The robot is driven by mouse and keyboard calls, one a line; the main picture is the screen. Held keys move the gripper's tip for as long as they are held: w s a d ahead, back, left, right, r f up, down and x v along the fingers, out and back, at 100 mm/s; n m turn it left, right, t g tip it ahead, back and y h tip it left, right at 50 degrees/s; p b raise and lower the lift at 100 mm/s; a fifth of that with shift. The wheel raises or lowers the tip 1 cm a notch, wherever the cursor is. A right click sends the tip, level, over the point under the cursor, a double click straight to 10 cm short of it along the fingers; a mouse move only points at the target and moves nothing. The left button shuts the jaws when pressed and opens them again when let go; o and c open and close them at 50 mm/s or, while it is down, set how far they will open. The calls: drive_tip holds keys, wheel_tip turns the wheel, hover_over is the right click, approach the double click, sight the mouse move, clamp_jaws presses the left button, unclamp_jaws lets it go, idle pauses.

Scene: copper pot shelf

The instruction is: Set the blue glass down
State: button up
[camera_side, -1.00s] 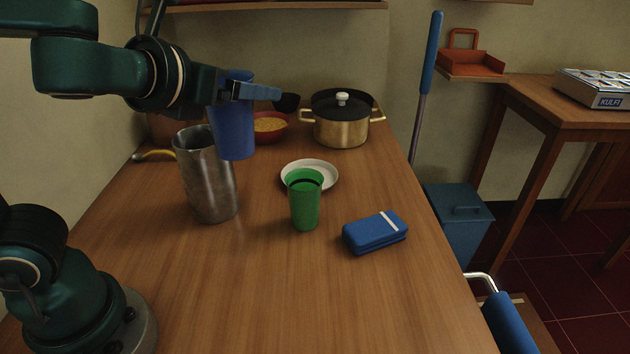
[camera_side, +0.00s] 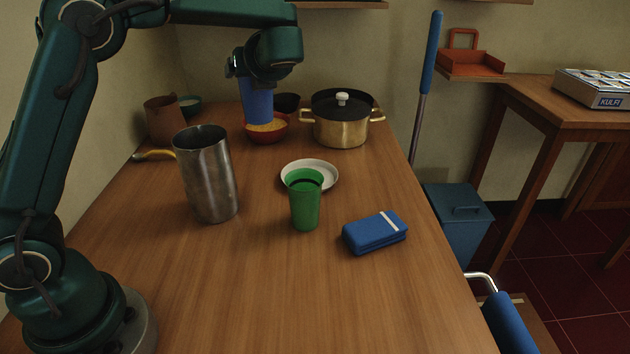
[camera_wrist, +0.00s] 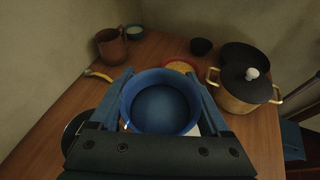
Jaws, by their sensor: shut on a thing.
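The blue glass (camera_side: 257,101) is upright in my gripper (camera_side: 252,84), near the far side of the table in the side view. In the wrist view I look down into the blue glass (camera_wrist: 160,103), with a finger of my gripper (camera_wrist: 161,100) on each side of it. In the side view the glass overlaps the red bowl (camera_side: 268,133) of yellow food. Whether its base is over the bowl or in front of it, I cannot tell. My gripper is shut on the glass. The wooden table (camera_side: 270,290) is under it.
A steel tumbler (camera_side: 208,180), a green cup (camera_side: 305,205), a white plate (camera_side: 325,176) and a blue case (camera_side: 375,233) stand nearer on the table. A lidded brass pot (camera_side: 341,128) is to the right. A brown mug (camera_side: 163,121) is at the back left. The front is clear.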

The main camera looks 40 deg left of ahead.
drive_tip(key=shift+w+a+f+n+g+y, duration=0.25)
drive_tip(key=shift+a+f, duration=0.55)
drive_tip(key=shift+f, duration=2.15)
drive_tip(key=shift+s+a+f+n+g, duration=0.1)
drive_tip(key=shift+a+f+n+g, duration=0.5)
drive_tip(key=shift+f, duration=2.35)
drive_tip(key=shift+w+a+f+m+g+y, duration=0.15)
drive_tip(key=shift+a+f, duration=0.85)
drive_tip(key=shift+f, duration=1.95)
drive_tip(key=shift+f, duration=0.1)
drive_tip(key=o, duration=1.5)
drive_tip(key=shift+f, duration=0.1)
drive_tip(key=shift+o, duration=0.2)
drive_tip(key=shift+d+r, duration=0.25)
drive_tip(key=shift+r, duration=0.05)
drive_tip(key=v, duration=1.1)
drive_tip(key=shift+s+d, duration=0.15)
